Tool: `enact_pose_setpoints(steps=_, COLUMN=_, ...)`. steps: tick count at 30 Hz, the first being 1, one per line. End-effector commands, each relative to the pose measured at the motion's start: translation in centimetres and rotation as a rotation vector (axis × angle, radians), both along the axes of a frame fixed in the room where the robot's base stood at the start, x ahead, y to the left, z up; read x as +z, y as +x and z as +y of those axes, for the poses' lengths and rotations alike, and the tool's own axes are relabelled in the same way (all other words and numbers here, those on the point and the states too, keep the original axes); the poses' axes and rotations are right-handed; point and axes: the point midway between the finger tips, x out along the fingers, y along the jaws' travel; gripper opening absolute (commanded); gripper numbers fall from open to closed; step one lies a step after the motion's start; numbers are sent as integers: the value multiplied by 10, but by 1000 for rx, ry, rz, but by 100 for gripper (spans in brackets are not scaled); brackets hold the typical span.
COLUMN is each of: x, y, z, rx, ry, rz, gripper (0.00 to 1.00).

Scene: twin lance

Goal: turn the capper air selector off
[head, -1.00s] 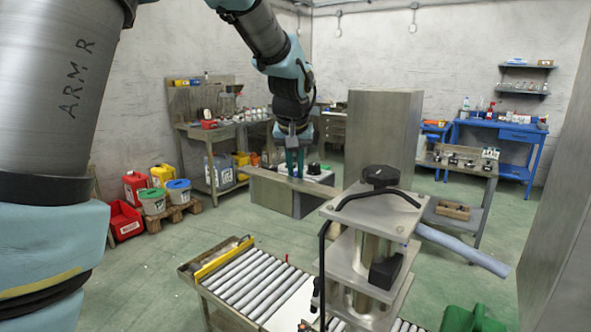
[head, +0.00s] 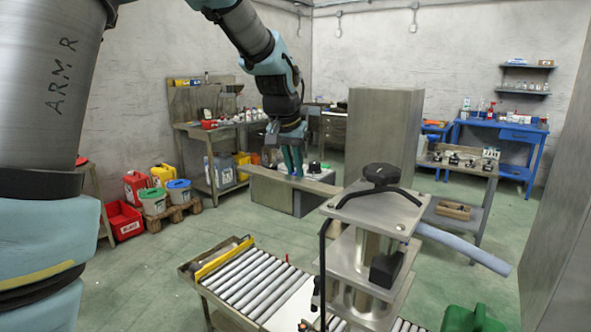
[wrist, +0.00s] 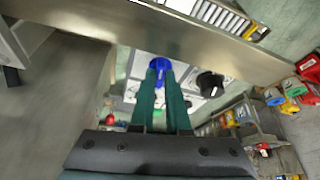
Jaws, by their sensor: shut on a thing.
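A blue knob (wrist: 159,64) sits on the pale top of a low grey box (head: 310,203). No label is readable, so I cannot tell for certain that it is the capper air selector. My gripper (wrist: 160,72) has its green fingers shut on the blue knob, partly hiding it. In the head view my gripper (head: 293,172) points down at the box top. A black knob (wrist: 210,83) stands on the same surface, to the right in the wrist view and apart from the fingers.
A long metal plate (head: 285,181) runs along the near side of the box top, close to my fingers. A tall grey cabinet (head: 383,135) stands to the right. A roller conveyor (head: 255,285) and a metal press-like stand (head: 375,215) are nearer. Green floor lies open left of the box.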

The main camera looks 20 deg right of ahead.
Motion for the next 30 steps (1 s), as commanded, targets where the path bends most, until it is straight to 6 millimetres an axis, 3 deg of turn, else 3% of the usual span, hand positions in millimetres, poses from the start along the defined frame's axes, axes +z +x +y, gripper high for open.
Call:
enact_pose_setpoints(steps=18, x=0, y=6, z=2, rx=-550, ry=-3, rz=0, gripper=0)
enact_pose_setpoints(steps=30, x=0, y=7, z=2, rx=-746, ry=-1, rz=-1, gripper=0)
